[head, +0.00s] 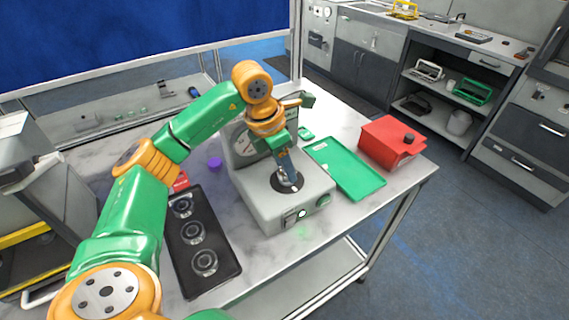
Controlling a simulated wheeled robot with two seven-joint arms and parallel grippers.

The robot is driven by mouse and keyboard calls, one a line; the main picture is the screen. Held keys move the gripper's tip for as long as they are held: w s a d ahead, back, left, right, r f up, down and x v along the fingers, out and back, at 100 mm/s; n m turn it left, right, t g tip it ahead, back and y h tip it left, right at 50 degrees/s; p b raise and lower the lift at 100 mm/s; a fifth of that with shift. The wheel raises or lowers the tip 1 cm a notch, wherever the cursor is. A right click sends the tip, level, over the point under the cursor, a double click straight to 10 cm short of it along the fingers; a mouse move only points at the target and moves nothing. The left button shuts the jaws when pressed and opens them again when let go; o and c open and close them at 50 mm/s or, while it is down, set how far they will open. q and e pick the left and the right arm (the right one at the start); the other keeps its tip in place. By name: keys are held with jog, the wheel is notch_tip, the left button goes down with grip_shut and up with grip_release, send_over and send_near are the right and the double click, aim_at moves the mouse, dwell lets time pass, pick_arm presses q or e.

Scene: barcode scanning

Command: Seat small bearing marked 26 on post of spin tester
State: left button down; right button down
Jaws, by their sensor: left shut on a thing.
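The spin tester (262,205) is a grey box with a dial at its back and a dark round plate on top. My left gripper (289,179) points down over that plate and is shut on a small metal ring, the small bearing (291,187). The bearing is low at the middle of the plate, where the post is hidden by the fingers. I cannot tell whether it sits fully on the post. The mark 26 is too small to read. My right gripper is out of view.
A black tray (178,262) left of the tester holds several bearings. A green tray (352,178) lies to the right, beside a red box (390,143) with a dark knob on it. The front right table corner is clear.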

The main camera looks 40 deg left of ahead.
pick_arm(q)
jog(key=shift+f, duration=0.3)
grip_release()
notch_tip(320, 180, up, 8)
jog(key=p, duration=0.6)
jog(key=shift+f, duration=0.25)
